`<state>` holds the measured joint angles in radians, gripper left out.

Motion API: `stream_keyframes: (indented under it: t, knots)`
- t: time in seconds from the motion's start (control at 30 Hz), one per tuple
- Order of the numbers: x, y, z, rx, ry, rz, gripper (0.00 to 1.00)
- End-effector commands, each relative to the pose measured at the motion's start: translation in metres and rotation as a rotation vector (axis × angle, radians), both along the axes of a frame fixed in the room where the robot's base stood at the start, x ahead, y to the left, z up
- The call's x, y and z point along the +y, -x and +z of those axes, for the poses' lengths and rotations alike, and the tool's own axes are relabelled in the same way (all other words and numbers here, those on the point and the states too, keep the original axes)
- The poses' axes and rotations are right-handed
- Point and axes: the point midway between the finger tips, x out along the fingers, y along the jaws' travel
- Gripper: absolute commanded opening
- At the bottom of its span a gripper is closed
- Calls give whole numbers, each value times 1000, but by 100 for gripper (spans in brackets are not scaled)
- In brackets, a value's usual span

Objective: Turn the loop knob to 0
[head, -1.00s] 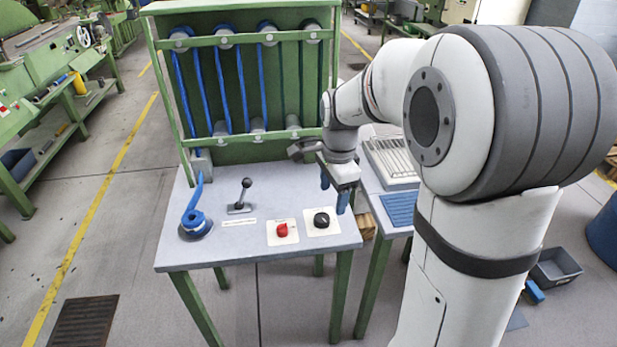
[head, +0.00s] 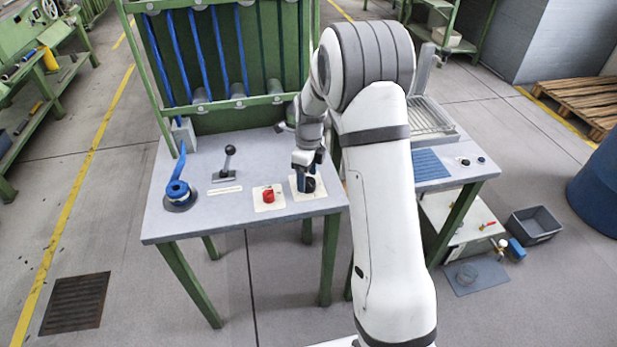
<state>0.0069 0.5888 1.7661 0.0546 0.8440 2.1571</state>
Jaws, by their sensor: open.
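A black knob (head: 309,185) sits on a white plate (head: 315,194) at the right front of the grey table. A red knob (head: 268,196) sits on its own white plate just to the left of it. Which of the two is the loop knob cannot be read here.
A black lever (head: 228,163) and a blue strip roll (head: 177,192) stand further left on the table (head: 240,222). A green frame with blue strips (head: 220,60) rises behind. A second table with a blue mat (head: 429,164) is to the right of my arm.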

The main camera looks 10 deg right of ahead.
Motion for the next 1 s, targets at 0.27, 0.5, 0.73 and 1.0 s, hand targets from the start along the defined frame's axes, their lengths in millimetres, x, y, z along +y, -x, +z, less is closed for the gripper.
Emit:
stream_keyframes:
  t: [0.27,0.5,0.73,1.0]
  knots:
    - [0,1,-11,0,0,0,64]
    - [0,1,-11,0,0,0,55]
    - [0,1,-10,0,0,-1,36]
    - [-3,1,-10,0,0,-2,19]
